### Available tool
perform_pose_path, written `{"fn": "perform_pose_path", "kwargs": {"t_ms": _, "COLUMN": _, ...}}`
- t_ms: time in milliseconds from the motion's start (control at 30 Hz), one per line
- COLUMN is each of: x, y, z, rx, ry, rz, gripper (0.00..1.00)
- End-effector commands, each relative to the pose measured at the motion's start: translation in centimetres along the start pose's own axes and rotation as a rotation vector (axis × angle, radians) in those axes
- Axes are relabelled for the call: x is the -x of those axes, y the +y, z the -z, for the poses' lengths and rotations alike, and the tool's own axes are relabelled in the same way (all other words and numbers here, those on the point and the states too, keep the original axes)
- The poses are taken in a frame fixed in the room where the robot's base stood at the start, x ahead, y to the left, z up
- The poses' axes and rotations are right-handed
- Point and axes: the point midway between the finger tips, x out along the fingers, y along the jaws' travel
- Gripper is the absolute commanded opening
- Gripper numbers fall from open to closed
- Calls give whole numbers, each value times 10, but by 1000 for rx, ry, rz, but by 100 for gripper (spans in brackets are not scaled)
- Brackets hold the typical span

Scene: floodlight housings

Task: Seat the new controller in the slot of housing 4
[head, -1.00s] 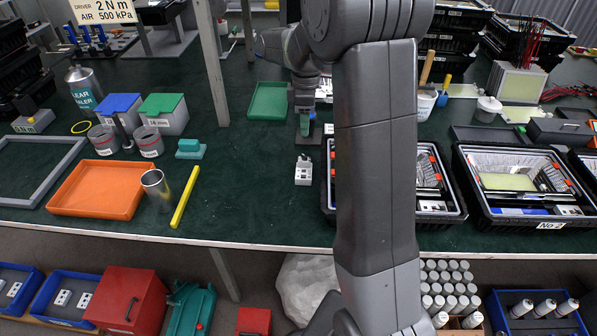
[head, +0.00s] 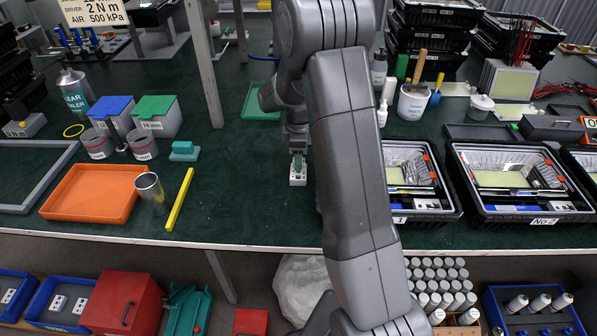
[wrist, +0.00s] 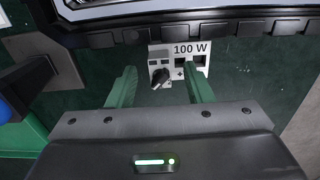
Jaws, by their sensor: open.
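A small white controller block (head: 298,181) stands on the green bench top, left of the first housing. In the wrist view the controller (wrist: 188,60) shows a black knob and a "100 W" label. My gripper (head: 298,160) is right at the block in the head view. In the wrist view my gripper (wrist: 161,82) is open, with its green fingers apart and the controller just beyond and between their tips. Whether they touch it I cannot tell. Housing 1 (head: 440,215) is partly hidden by my arm, and housing No 2 (head: 470,208) is beside it. No label 4 is readable.
An orange tray (head: 60,212), a metal cup (head: 150,190) and a yellow bar (head: 180,200) lie to the left. A white bucket (head: 412,104) and stacked black housings (head: 437,20) stand behind. The bench front left of housing 1 is clear.

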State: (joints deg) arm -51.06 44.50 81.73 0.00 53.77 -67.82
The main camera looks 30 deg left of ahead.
Motion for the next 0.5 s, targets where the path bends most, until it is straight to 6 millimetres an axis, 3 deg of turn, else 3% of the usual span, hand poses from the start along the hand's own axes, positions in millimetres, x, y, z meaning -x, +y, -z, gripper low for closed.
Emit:
{"fn": "perform_pose_path", "kwargs": {"t_ms": 233, "x": -3, "y": 0, "z": 0, "rx": 0, "ry": 0, "rz": 0, "gripper": 46}}
{"fn": "perform_pose_path", "kwargs": {"t_ms": 500, "x": -2, "y": 0, "z": 0, "rx": 0, "ry": 0, "rz": 0, "gripper": 0}}
